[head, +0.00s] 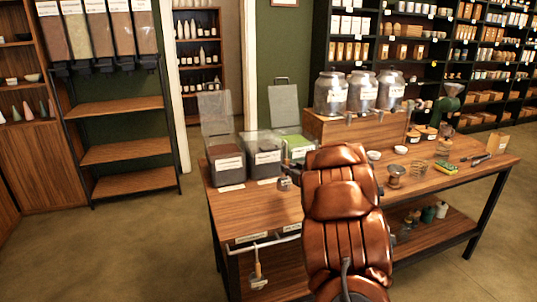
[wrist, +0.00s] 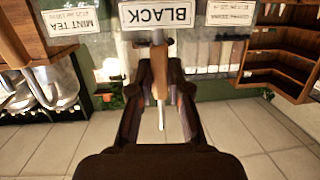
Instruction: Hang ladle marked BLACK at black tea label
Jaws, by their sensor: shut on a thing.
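In the wrist view my gripper (wrist: 160,95) is shut on a wooden ladle handle (wrist: 160,72), with a pale shaft below it. A white plate reading BLACK (wrist: 157,14) appears upside down just above the handle; I cannot tell whether it is fixed to the ladle. In the head view my gripper (head: 289,168) is partly hidden by my brown arm, near the table bins, with a small metallic piece beside it. A white rail (head: 268,243) runs along the table's front-left edge, with small labels above it. Another ladle (head: 257,272) hangs there.
Bins with white labels stand on the wooden table (head: 238,208); clear lids are raised behind. Metal canisters (head: 331,92) stand on a wooden box. In the wrist view a MINT TEA label (wrist: 70,18) shows left.

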